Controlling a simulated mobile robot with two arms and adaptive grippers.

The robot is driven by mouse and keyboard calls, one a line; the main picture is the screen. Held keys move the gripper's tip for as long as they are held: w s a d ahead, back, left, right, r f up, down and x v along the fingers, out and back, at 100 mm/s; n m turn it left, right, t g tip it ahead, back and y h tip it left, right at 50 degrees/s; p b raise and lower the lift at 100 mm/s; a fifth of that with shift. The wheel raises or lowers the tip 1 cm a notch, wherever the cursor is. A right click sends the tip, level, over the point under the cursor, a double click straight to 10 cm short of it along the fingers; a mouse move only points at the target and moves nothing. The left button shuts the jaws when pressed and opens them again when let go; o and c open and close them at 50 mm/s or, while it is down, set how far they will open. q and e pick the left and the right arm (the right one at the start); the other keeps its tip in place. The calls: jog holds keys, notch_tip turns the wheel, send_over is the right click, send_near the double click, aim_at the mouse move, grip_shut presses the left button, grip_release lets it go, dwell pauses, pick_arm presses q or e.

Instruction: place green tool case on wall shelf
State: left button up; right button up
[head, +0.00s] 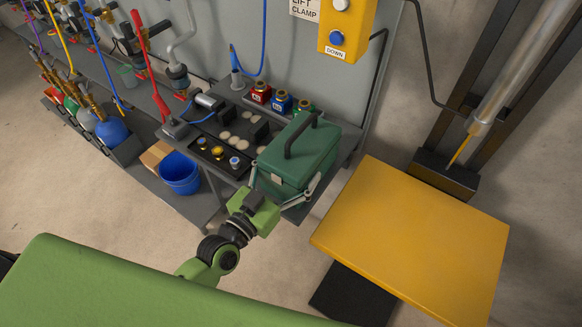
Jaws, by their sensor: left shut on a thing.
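The green tool case (300,152), with a dark handle on its lid, is upright at the right end of the grey wall shelf (345,150). My left gripper (283,200) is shut on the tool case, with its fingers around the near lower part of the case. The case's underside is hidden, so I cannot tell whether it rests on the shelf. My right gripper does not show.
Red, blue and green small containers (281,101) stand behind the case. Left of it is a black tray with round parts (232,137). A blue bucket (180,176) is below. A yellow lift platform (415,235) stands to the right. Gas cylinders (112,130) are far left.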

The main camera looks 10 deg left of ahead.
pick_arm(q)
jog(key=shift+r, duration=0.4)
jog(key=shift+w+f, duration=0.1)
jog(key=o, duration=1.7)
jog(key=shift+f, duration=0.45)
jog(key=o, duration=0.4)
jog(key=shift+c, duration=0.2)
jog(key=shift+s+r, duration=0.1)
jog(key=shift+s, duration=0.1)
